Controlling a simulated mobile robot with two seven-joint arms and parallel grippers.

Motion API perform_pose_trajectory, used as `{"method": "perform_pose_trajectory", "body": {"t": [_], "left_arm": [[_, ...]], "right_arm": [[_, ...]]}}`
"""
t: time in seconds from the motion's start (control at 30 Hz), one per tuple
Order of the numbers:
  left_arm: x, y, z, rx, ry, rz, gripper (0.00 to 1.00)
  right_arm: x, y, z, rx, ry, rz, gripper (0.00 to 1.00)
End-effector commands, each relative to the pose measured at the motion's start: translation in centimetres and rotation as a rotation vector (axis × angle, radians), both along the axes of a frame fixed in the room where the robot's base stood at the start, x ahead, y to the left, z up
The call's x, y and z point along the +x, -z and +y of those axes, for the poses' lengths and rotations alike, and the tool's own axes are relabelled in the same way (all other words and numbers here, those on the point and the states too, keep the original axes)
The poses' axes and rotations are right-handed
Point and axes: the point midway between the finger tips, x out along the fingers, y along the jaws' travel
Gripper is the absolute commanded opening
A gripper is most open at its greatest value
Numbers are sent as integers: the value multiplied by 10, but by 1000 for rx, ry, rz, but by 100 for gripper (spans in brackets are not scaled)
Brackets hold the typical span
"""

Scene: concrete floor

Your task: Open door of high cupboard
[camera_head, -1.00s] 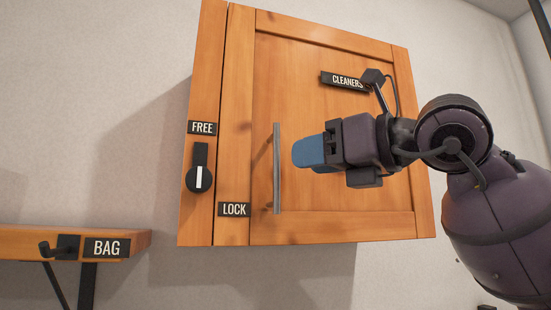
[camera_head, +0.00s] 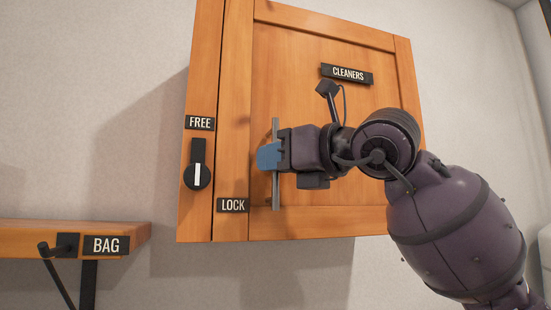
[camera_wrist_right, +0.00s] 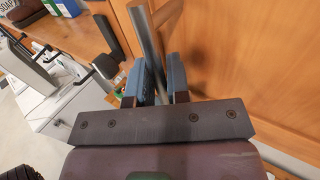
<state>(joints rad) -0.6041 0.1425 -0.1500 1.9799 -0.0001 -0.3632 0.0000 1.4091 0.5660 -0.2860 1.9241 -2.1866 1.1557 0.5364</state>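The wooden high cupboard (camera_head: 205,60) hangs on the wall, and its door (camera_head: 350,110) is closed in the head view. A grey vertical bar handle (camera_head: 276,195) is at the door's left side. My right gripper (camera_head: 266,157) is at the handle, coming from the right. In the right wrist view the handle (camera_wrist_right: 147,35) runs between the two blue fingers (camera_wrist_right: 158,80), which stand apart on either side of it. A black knob (camera_head: 198,177) with a vertical white mark sits between the FREE label (camera_head: 200,122) and LOCK label (camera_head: 233,205). My left gripper does not show.
A wooden shelf (camera_head: 30,229) with a black hook and a BAG label (camera_head: 106,245) is at the lower left. A CLEANERS label (camera_head: 347,74) is on the door. The wrist view shows a white unit (camera_wrist_right: 70,105) and objects at the left.

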Motion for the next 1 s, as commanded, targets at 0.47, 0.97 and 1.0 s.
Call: {"method": "perform_pose_trajectory", "body": {"t": [0.47, 0.97, 1.0], "left_arm": [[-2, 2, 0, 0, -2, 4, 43], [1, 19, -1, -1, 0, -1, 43], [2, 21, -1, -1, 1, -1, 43]], "right_arm": [[-3, 0, -2, 0, -7, 0, 0], [-74, 2, -46, 0, -233, -2, 0], [-82, 2, -53, 0, -264, -2, 0]]}}
